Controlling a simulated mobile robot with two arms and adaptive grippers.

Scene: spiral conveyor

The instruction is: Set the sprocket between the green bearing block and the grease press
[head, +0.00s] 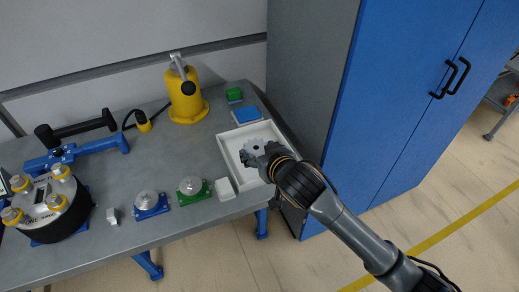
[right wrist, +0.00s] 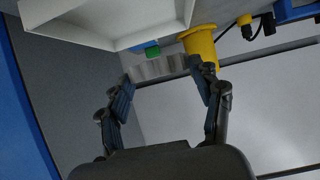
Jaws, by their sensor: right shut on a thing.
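The sprocket (head: 257,146) is a light grey toothed disc, seen over the white tray (head: 224,152). My right gripper (head: 247,156) is shut on it at the tray. In the right wrist view, the sprocket (right wrist: 158,68) shows edge-on as a ribbed grey band between my right fingertips, clear of the tray wall (right wrist: 120,40). The green bearing block (head: 194,190), with a silver dome, stands near the table's front edge, left of the tray. The yellow grease press (head: 184,97) stands farther back; its yellow body also shows in the right wrist view (right wrist: 201,43). My left gripper is out of view.
A blue bearing block (head: 151,205) stands left of the green one. A white block (head: 225,189) lies between the green block and tray. A blue clamp (head: 75,152) and a black round fixture (head: 52,225) fill the left. Bare tabletop (head: 190,150) lies between press and green block.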

